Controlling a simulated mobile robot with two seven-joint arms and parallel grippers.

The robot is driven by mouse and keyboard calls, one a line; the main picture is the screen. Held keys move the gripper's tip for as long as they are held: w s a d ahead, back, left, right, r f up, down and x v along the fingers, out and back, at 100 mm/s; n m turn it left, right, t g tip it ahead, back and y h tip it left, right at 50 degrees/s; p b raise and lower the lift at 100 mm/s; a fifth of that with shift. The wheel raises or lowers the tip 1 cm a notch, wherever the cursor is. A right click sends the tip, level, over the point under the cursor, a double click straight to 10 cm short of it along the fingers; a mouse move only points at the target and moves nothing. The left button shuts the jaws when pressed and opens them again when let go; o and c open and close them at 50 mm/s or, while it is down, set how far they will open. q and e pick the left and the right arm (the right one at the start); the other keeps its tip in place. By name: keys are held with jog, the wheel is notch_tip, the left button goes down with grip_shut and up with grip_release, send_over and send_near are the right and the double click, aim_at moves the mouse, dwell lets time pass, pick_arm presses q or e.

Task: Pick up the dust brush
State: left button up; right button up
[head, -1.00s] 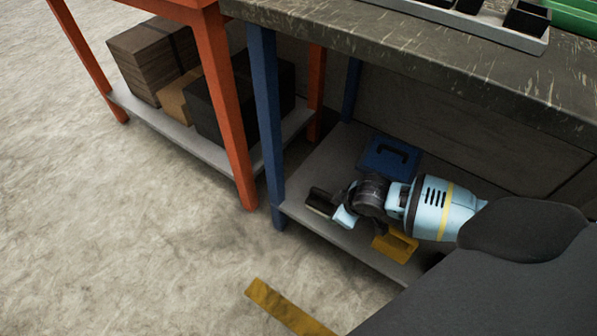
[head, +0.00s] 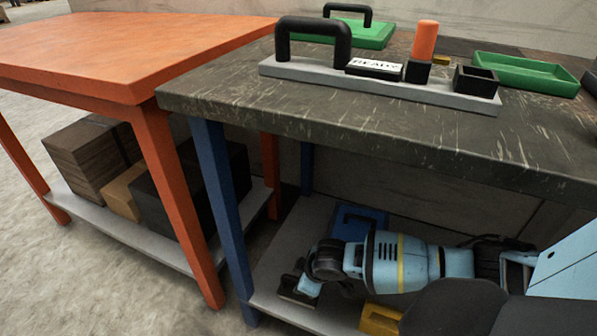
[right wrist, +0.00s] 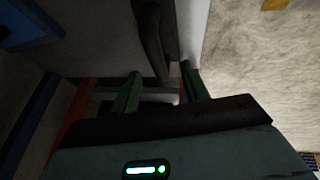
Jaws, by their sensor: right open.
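No bristles show, so I cannot be sure which thing is the dust brush. My right gripper (head: 297,287) is well below the worktop, at the front of the lower shelf. In the right wrist view its fingers (right wrist: 162,88) are apart. A dark elongated shape (right wrist: 150,35) shows in front of and between them; I cannot tell what it is. My left gripper is out of view.
The tray also carries a black arched handle (head: 313,38), a READY block (head: 374,69) and an open black box (head: 476,78). A green tray (head: 526,75) lies behind. A blue table leg (head: 222,210) stands near my right gripper. A blue case (head: 360,221) and yellow block (head: 381,320) are on the shelf.

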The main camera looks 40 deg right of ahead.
jog(key=b+x, duration=0.2)
jog(key=x, duration=0.1)
jog(key=b+x, duration=0.1)
jog(key=x, duration=0.1)
jog(key=shift+d+f+b, duration=0.15)
jog(key=shift+d+b, duration=0.1)
jog(key=shift+b, duration=0.05)
jog(key=c, duration=0.8)
grip_shut()
